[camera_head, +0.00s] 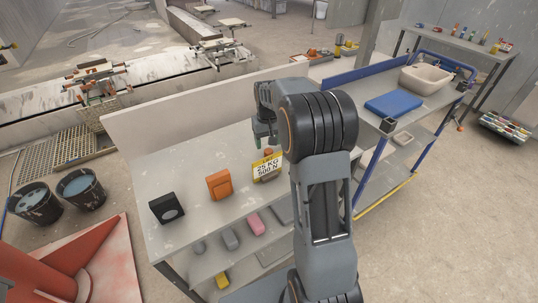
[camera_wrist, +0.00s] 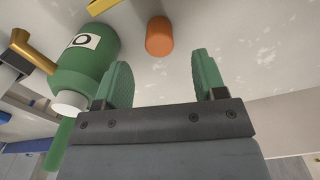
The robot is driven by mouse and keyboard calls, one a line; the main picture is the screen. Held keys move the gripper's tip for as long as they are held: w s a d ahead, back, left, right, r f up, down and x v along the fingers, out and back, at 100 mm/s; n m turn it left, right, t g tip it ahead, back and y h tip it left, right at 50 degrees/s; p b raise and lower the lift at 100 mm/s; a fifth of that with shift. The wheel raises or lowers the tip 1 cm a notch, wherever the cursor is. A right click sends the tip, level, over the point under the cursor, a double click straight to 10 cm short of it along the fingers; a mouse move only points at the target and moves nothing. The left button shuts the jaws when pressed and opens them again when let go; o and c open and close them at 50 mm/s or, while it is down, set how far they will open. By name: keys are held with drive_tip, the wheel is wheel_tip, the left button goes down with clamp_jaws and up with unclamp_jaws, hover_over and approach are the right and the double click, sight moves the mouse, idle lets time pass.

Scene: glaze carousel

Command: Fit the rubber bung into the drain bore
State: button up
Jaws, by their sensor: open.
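My gripper (camera_wrist: 163,80) is open, with two green fingers apart and nothing between them. In the wrist view a short orange-brown cylinder (camera_wrist: 159,36), which may be the rubber bung, is on the pale surface beyond the fingertips, apart from them. In the head view the gripper (camera_head: 264,142) hangs over the back of the grey bench (camera_head: 185,240), partly hidden by my arm. I cannot make out the drain bore for certain.
A green bottle-like object (camera_wrist: 88,58) with a white end is close left of the fingers in the wrist view.

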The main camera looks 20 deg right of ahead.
sight(268, 150)
drive_tip(key=shift+f+p, duration=0.5)
drive_tip(key=shift+f, duration=2.3)
drive_tip(key=c, duration=1.1)
drive_tip(key=shift+o, duration=0.2)
drive_tip(key=shift+r, duration=0.2)
